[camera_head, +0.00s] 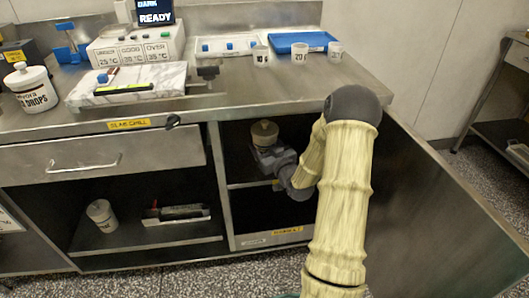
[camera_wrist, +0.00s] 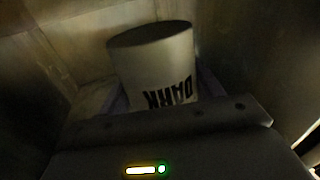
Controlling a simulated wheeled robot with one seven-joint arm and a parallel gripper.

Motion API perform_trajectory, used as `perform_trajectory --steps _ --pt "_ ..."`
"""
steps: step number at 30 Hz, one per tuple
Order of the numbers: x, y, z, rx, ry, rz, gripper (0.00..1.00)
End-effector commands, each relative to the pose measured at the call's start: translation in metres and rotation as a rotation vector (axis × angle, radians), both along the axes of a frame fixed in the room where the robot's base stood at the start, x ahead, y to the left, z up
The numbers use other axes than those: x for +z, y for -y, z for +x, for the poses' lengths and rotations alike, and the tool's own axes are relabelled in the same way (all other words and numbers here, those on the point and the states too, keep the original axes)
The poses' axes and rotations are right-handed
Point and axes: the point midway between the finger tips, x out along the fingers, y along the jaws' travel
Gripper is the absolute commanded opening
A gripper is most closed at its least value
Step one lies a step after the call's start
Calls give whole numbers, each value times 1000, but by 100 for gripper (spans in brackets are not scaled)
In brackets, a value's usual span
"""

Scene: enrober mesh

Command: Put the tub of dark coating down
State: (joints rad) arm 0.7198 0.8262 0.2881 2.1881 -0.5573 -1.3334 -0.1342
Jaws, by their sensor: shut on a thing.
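The tub of dark coating is a pale tub (camera_head: 264,130) inside the open cupboard, at its upper shelf. In the wrist view the tub (camera_wrist: 155,65) shows the word DARK upside down and a dark top. My gripper (camera_head: 268,153) reaches into the cupboard and is shut on the tub. In the wrist view my gripper (camera_wrist: 160,100) has a finger on each side of the tub. Whether the tub's base touches the shelf is hidden by my gripper.
The cupboard door (camera_head: 430,200) stands open at the right. The shelf edge (camera_head: 250,184) runs below my gripper. The counter (camera_head: 230,105) above holds a marble slab (camera_head: 140,85), several small cups and a blue tray (camera_head: 300,40).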

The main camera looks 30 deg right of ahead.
Motion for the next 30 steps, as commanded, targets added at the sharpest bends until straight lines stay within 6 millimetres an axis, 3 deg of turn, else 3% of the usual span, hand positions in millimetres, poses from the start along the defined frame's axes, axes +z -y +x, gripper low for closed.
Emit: perform_trajectory --steps 5,9,12,23,24,27,30 --pt "-1 1 12 -2 5 0 25" --pt "-27 1 10 -3 3 2 25" --pt "-34 1 10 -2 4 1 25" --pt "-36 -3 11 4 5 0 25" --pt "-37 -3 10 3 1 0 70" --pt "-37 -3 10 4 1 0 88" --pt "-37 -5 11 7 1 0 88"
